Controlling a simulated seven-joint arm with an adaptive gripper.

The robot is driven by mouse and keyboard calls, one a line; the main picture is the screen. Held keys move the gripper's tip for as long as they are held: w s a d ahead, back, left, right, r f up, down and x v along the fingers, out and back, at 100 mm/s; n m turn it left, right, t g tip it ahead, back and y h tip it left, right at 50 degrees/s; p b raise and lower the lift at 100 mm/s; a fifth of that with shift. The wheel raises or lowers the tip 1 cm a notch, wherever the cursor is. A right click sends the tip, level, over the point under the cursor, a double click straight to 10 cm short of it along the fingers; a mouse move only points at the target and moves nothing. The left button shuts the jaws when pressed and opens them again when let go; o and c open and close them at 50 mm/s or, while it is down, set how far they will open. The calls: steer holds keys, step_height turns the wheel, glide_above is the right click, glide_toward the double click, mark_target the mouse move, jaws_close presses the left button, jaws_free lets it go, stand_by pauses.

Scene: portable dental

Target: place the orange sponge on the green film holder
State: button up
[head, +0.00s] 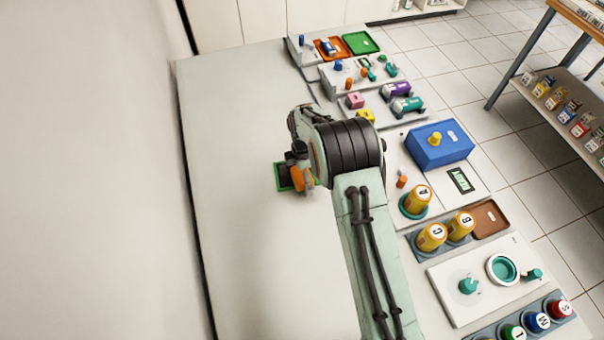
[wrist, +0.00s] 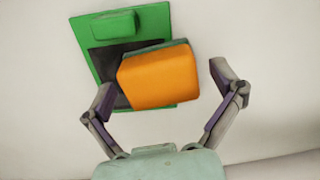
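The orange sponge (wrist: 160,77) has a grey-green layer along its far edge. In the wrist view it lies over the dark panel of the green film holder (wrist: 88,42), at a slight angle to it. I cannot tell for sure whether its whole underside touches the holder. My gripper (wrist: 165,85) is open around the sponge, with a gap between each finger and its sides. In the head view the sponge (head: 298,178) is partly hidden by my gripper (head: 298,165), and only part of the holder (head: 281,178) shows.
A row of trays and stands with bottles, clips and blocks runs along the table's right side. The table (head: 240,260) is clear to the left and front.

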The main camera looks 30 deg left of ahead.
step_height(320, 180, up, 12)
steer(key=s+d+r+m, duration=0.3)
steer(key=d+r+m, duration=0.3)
steer(key=d, duration=0.3)
steer(key=s+d+r+m, duration=0.3)
steer(key=d+r+m, duration=0.25)
steer(key=d, duration=0.25)
steer(key=s+d+m, duration=0.5)
steer(key=s+m, duration=0.2)
steer(key=s, duration=0.2)
steer(key=s+d+m, duration=0.6)
steer(key=s+m, duration=0.1)
steer(key=s, duration=0.1)
steer(key=shift+s+d+y, duration=0.25)
steer(key=shift+s+y, duration=0.15)
